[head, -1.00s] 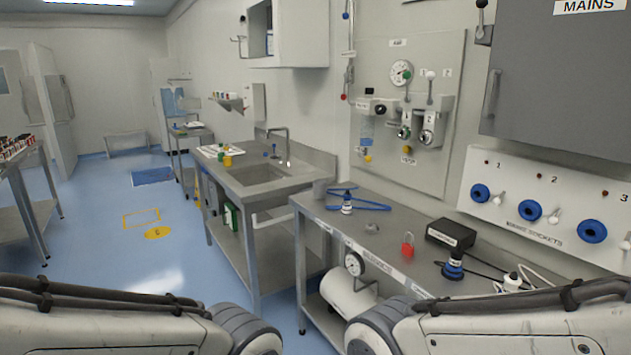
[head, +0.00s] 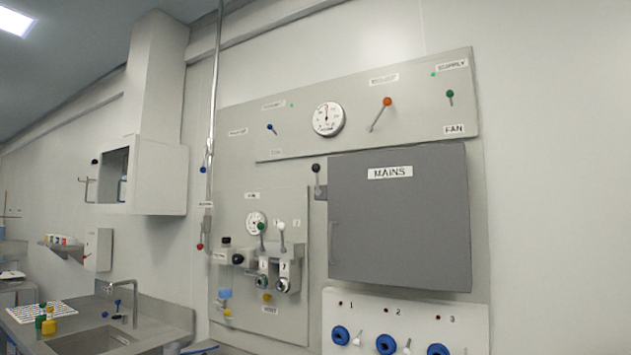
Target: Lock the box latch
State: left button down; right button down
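A grey box labelled MAINS (head: 400,225) is mounted on the wall panel right of centre in the head view. Its door looks shut, with a vertical handle (head: 331,242) along the left edge. A lever with a black ball knob (head: 316,168) stands at the box's upper left corner, pointing up. It looks like the latch, but I cannot tell how it engages the door. Neither of my grippers is in view.
Below the box is a white socket panel with blue sockets (head: 386,344). Left of it are a gauge and valve panel (head: 264,265) and a vertical pipe (head: 212,120). Above is a panel with a dial (head: 328,119) and levers. A sink bench (head: 95,340) is at lower left.

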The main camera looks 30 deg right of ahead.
aim_at(316, 168)
jog(key=k, duration=0.65)
jog(key=z, duration=0.5)
jog(key=i, duration=1.55)
jog(key=z, duration=0.15)
